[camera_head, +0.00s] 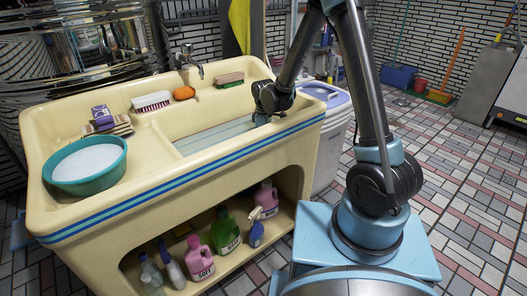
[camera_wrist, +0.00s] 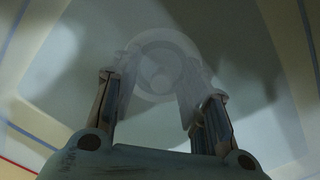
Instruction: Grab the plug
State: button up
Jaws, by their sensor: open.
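In the wrist view, a round, pale, ring-shaped thing with a darker middle (camera_wrist: 160,68) lies at the bottom of the sink basin, seen dimly and blurred through water; it looks like the plug. My gripper (camera_wrist: 158,80) is open, with one finger to the left and one to the right of the round thing. The fingertips look faded, as if under the water; I cannot tell whether they touch it. In the head view, my gripper (camera_head: 262,117) reaches down into the right basin of the cream sink (camera_head: 215,178), and the plug is hidden.
A teal tub of suds (camera_head: 88,164) stands on the sink's left side. Brushes (camera_head: 151,101), an orange sponge (camera_head: 183,93) and a purple bar (camera_head: 102,116) lie along the back ledge. Several bottles (camera_head: 199,258) stand on the shelf below. A white bin (camera_head: 330,135) is right of the sink.

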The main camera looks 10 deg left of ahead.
jog(key=shift+f, duration=0.1)
grip_shut()
dwell(0.3)
